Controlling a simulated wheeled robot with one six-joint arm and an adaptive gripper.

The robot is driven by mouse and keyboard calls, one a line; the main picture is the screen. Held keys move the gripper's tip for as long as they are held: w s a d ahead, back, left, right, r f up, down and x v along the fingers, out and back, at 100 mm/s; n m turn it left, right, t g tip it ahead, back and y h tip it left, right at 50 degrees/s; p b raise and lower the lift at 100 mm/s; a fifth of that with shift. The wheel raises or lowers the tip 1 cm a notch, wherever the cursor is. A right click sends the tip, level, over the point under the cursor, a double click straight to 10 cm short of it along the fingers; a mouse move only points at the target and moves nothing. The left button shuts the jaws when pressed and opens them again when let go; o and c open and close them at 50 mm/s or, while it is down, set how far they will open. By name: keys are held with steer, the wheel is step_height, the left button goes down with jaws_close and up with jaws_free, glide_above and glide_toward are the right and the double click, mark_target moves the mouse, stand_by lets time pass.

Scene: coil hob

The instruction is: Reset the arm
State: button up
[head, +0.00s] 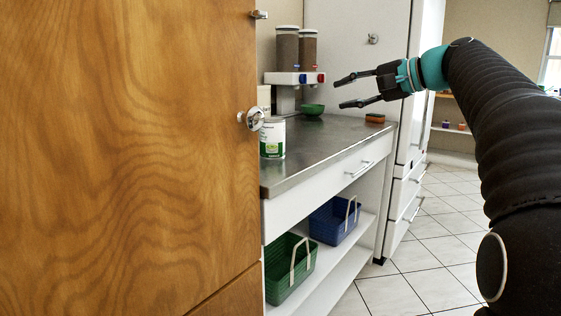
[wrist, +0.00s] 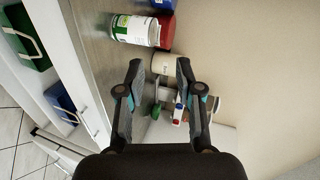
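My gripper (head: 340,93) is in the air above the right part of the metal counter (head: 335,140) in the head view, its fingers pointing left. The two fingers are spread apart with nothing between them. My gripper also shows open and empty in the wrist view (wrist: 159,66). My black arm (head: 500,130) reaches in from the right side of the head view, bent at a raised elbow.
A white-and-green can (head: 272,140) stands on the counter beside a large wooden door (head: 130,150). A dispenser (head: 296,78), green bowl (head: 312,109) and orange-topped block (head: 375,118) are farther back. Green (head: 290,268) and blue (head: 334,220) baskets sit below. Tiled floor (head: 420,255) is clear.

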steer(key=s+d+f+g+h, duration=0.1)
steer(key=s+f+h, duration=0.35)
steer(key=f, duration=0.65)
steer(key=s+d+f+g+h, duration=0.1)
steer(key=s+d+f+h, duration=0.3)
steer(key=f, duration=0.7)
steer(key=s+a+f+n+h, duration=0.1)
steer(key=s+f+n, duration=0.1)
steer(key=s+f, duration=0.3)
steer(key=s+a+f+n+h, duration=0.1)
steer(key=s+f, duration=0.4)
steer(key=s, duration=0.6)
steer(key=s+a+f+n+g+h, duration=0.1)
steer(key=s+a+f+n, duration=0.1)
steer(key=s+f, duration=0.4)
steer(key=s+n, duration=0.1)
steer(key=s, duration=0.1)
steer(key=shift+s+n, duration=0.3)
steer(key=shift+s, duration=0.1)
